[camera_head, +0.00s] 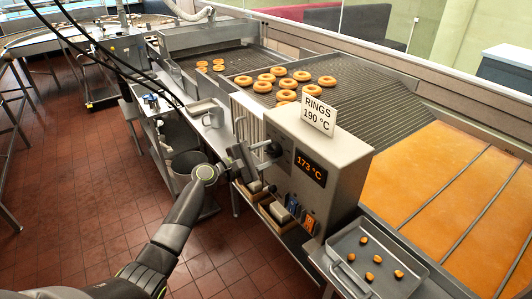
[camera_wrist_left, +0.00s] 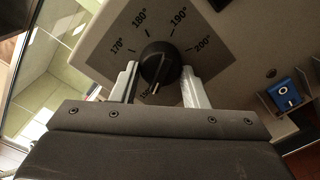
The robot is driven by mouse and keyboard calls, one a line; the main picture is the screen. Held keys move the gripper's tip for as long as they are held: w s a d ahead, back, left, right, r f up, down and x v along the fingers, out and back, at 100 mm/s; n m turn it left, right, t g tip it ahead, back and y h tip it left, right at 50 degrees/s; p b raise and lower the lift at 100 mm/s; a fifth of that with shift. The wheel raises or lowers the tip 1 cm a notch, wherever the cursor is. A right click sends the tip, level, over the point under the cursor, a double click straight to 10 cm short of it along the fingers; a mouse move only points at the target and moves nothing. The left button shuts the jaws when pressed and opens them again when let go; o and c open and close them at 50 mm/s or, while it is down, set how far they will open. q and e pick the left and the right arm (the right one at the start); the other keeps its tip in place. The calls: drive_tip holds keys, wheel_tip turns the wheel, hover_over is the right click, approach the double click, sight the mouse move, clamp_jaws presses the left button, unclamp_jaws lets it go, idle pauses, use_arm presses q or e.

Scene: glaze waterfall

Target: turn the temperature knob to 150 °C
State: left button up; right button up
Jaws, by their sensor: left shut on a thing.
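The black temperature knob (camera_wrist_left: 160,64) sits on a grey dial plate (camera_wrist_left: 110,42) marked 170, 180, 190 and 200 °C; lower marks are mostly hidden by my gripper. The knob's pale pointer line points down in the left wrist view, toward my gripper. My left gripper (camera_wrist_left: 161,82) is shut on the knob, one finger on each side. In the head view the left gripper (camera_head: 262,158) is at the front of the control box, with the knob (camera_head: 274,149) partly visible. The orange display (camera_head: 310,168) reads 173 °C. My right gripper is not in view.
A sign (camera_head: 318,114) reading RINGS 190 °C stands on the control box (camera_head: 345,160). Ring doughnuts (camera_head: 287,84) lie on the conveyor behind. A tray with small pieces (camera_head: 385,284) is at front right.

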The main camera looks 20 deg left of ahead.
use_arm(q)
drive_tip(key=o, duration=1)
drive_tip(key=shift+c, duration=0.2)
drive_tip(key=b+v, duration=0.5)
drive_tip(key=v, duration=1.2)
drive_tip(key=shift+a+b, duration=0.2)
drive_tip(key=shift+b, duration=0.15)
drive_tip(key=shift+s+f, duration=0.1)
drive_tip(key=shift+s, duration=0.05)
